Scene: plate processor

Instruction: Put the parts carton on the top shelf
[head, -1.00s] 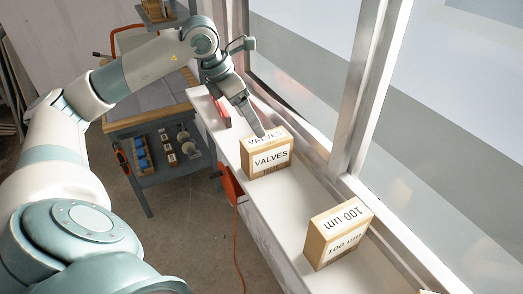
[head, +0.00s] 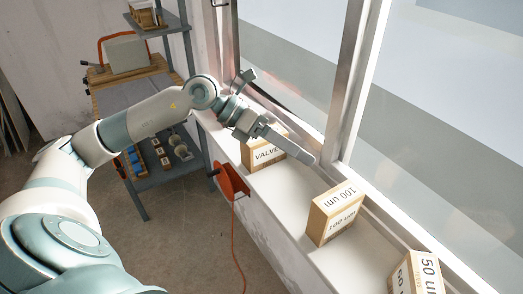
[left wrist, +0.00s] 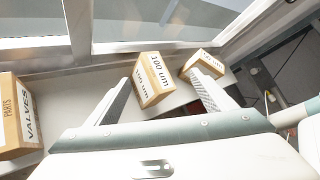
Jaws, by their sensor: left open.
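A tan carton with a white label reading VALVES (head: 262,154) stands on the white window ledge, partly hidden behind my left gripper. In the left wrist view the carton at the left edge (left wrist: 14,115) reads PARTS on one face and VALVES on another. My left gripper (head: 306,156) is open and empty, reaching right past the VALVES carton towards a 100 um carton (head: 335,215). In the left wrist view the open fingers (left wrist: 162,82) frame the 100 um carton (left wrist: 153,80) without visibly holding it. A grey shelf (head: 168,24) at the upper left holds a small box. My right gripper is not seen.
A 50 um carton (head: 415,275) stands farther right on the ledge (head: 290,200). The window frame (head: 350,90) runs close behind the cartons. An orange reel (head: 232,180) with a hanging cord is on the ledge's front. A workbench (head: 130,95) stands left.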

